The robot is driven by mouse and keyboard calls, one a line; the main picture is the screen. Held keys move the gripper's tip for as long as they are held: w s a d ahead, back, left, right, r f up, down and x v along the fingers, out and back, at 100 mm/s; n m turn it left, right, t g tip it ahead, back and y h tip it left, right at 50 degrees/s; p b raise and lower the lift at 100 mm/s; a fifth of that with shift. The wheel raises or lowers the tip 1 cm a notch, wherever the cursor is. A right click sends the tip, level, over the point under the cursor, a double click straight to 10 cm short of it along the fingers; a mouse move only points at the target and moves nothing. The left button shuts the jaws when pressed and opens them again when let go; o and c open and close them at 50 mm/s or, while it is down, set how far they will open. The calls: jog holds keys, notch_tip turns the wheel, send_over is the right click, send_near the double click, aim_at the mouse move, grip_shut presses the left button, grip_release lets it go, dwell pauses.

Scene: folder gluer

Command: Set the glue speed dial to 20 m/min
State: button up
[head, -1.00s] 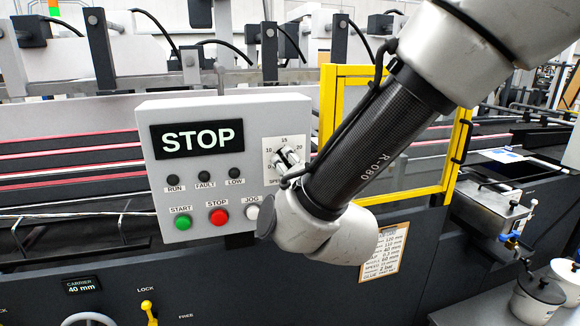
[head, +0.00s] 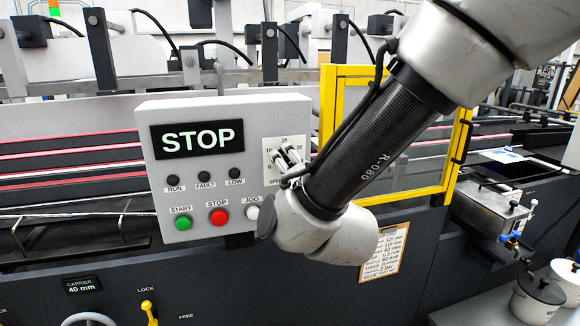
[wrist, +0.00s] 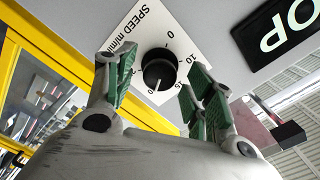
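The glue speed dial is a black round knob (wrist: 159,72) on a white scale plate marked SPEED m/min. In the wrist view a light mark on the knob points down, toward the label that appears to be 20. My gripper (wrist: 158,85) is open, with one green-padded finger on each side of the knob and visible gaps to it.
The grey control panel (head: 255,113) has a display reading STOP (head: 201,139). Below are a green START button (head: 183,223), a red STOP button (head: 219,217) and a white JOG button (head: 252,213) close to my wrist. A yellow frame (head: 398,190) stands right of the panel.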

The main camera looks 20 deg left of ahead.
jog(key=v, duration=1.2)
